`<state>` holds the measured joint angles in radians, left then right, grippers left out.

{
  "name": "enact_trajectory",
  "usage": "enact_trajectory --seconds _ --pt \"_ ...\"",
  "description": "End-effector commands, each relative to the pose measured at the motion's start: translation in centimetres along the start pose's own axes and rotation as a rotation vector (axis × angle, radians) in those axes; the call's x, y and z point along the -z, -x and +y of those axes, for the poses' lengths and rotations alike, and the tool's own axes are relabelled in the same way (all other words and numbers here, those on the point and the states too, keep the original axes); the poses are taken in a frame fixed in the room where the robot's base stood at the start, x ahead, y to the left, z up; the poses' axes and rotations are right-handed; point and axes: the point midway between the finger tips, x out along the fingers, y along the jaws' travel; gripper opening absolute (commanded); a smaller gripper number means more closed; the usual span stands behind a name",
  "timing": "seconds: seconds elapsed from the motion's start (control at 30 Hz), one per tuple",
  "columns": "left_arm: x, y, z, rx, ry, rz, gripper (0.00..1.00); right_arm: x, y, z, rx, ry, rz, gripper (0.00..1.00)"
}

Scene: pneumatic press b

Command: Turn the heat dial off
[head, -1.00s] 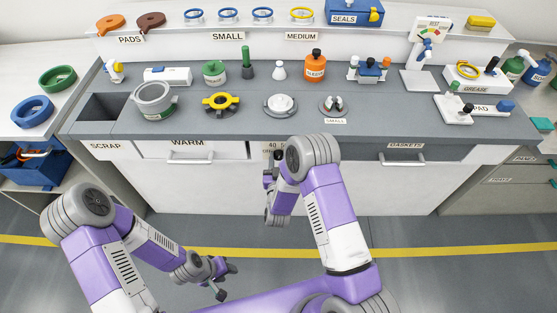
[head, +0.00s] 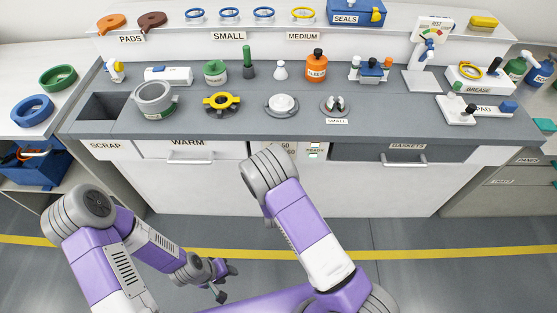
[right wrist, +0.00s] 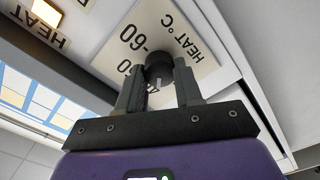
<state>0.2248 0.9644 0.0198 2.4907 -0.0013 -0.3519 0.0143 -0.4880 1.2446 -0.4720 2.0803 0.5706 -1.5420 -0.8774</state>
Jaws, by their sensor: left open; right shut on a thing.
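The heat dial (right wrist: 158,66) is a dark round knob on a pale plate (right wrist: 200,48) marked "HEAT °C" in the right wrist view. Part of a number scale shows around it, with 60 readable. The fingers of my right gripper (right wrist: 160,88) stand on either side of the knob and are shut on it. The knob's pointer setting cannot be read clearly. In the head view my right arm hides the dial and the right gripper; part of the control panel (head: 284,152) shows beside the arm. My left gripper (head: 221,280) is open and empty, low in front of the bench.
A lit orange lamp (right wrist: 46,11) sits by another HEAT label in the right wrist view. A READY label (head: 315,150) is right of the arm. The warm drawer (head: 190,150) and gaskets drawer (head: 403,152) flank the panel. The floor ahead of the bench is clear.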

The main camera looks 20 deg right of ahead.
Motion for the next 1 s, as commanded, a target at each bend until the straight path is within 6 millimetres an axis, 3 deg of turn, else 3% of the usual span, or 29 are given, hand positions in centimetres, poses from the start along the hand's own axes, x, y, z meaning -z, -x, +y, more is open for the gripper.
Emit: enact_trajectory --seconds 0.6,1.0 --pt "0.00 0.15 0.05 0.000 0.000 0.000 0.43 -0.28 0.15 -0.26 0.005 0.575 -0.005 0.04" --pt "-0.01 0.16 0.06 0.000 0.000 0.000 0.43 -0.43 0.11 -0.24 0.005 0.806 -0.007 0.04"
